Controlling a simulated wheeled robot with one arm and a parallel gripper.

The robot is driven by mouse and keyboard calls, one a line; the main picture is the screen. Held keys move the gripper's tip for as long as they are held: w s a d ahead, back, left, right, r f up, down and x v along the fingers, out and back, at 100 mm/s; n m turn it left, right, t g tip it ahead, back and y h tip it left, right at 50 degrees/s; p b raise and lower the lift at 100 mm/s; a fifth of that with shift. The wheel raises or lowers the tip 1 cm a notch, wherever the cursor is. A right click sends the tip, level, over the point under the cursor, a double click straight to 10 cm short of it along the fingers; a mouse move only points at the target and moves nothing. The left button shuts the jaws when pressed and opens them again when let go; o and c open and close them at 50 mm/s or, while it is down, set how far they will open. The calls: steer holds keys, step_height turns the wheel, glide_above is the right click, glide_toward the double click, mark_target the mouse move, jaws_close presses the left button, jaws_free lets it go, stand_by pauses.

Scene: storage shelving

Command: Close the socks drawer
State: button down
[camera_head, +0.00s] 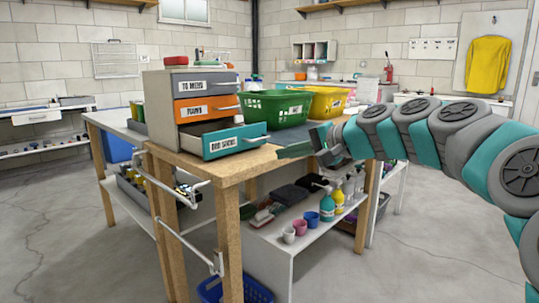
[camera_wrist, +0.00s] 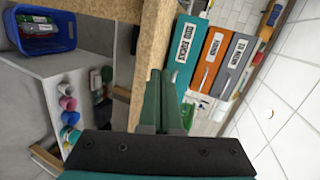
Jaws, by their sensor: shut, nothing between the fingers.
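A small drawer unit (camera_head: 172,98) stands on the wooden-topped table. Its bottom drawer (camera_head: 235,141), with a teal front labelled "ODD SOCKS", is pulled out; the grey "TO MEND" drawer (camera_head: 203,86) and orange "FOUND" drawer (camera_head: 206,109) above it look shut. The teal front also shows, turned sideways, in the wrist view (camera_wrist: 182,68). My gripper (camera_head: 281,153) is just right of the teal front and its handle, low over the table top. Its dark green fingers (camera_wrist: 164,75) are together and empty. They appear apart from the drawer, though the exact gap is unclear.
A green basket (camera_head: 275,110) and a yellow basket (camera_head: 327,104) stand right behind the open drawer. The shelf below holds cups, spray bottles (camera_head: 338,197) and dark folded items. A blue crate (camera_head: 235,290) sits on the floor.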

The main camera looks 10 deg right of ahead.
mark_target(261, 139)
steer(key=w+d+r+m+t, duration=0.2)
steer(key=w+d, duration=0.1)
steer(key=d, duration=0.4)
steer(key=x, duration=0.4)
steer(key=b+x, duration=0.1)
steer(key=x, duration=0.8)
steer(key=shift+w+a+r+b, duration=0.2)
steer(key=shift+a+r+b, duration=0.05)
steer(key=shift+r+b, duration=0.05)
steer(key=shift+w+a, duration=0.25)
steer(key=shift+w, duration=0.1)
steer(key=w+a+p, duration=0.1)
steer(key=w+a, duration=0.1)
steer(key=w, duration=0.1)
steer(key=w+a+p, duration=0.2)
steer(key=w+a, duration=0.1)
steer(key=w, duration=0.1)
steer(key=w+a+p, duration=0.2)
steer(key=w, duration=0.2)
steer(key=shift+a+r, duration=0.15)
steer(key=shift+a, duration=0.25)
steer(key=shift+w+a+p, duration=0.2)
steer(key=shift+p, duration=0.1)
